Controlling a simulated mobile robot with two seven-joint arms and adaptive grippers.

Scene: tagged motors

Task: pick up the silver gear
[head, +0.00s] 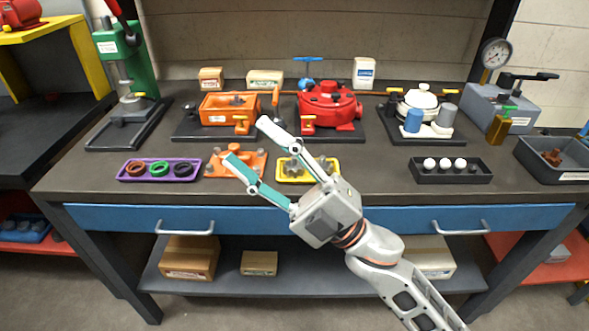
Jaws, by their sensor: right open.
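A small yellow tray (309,180) sits near the front edge of the bench and holds small silver-grey parts (292,167). One of these looks like the silver gear, but it is too small to be sure, and my right gripper partly covers the tray. My right gripper (248,142) reaches in from the lower right with its two long fingers spread open and nothing between them. In the picture its fingertips lie up and left of the yellow tray, over the orange plate (259,161). My left gripper is not in view.
A purple tray (160,178) with coloured rings stands at left, a black tray (450,179) with white balls at right. An orange housing (222,102), a red round housing (338,104) and a white-lidded motor (419,98) stand behind. Bare bench lies between yellow and black trays.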

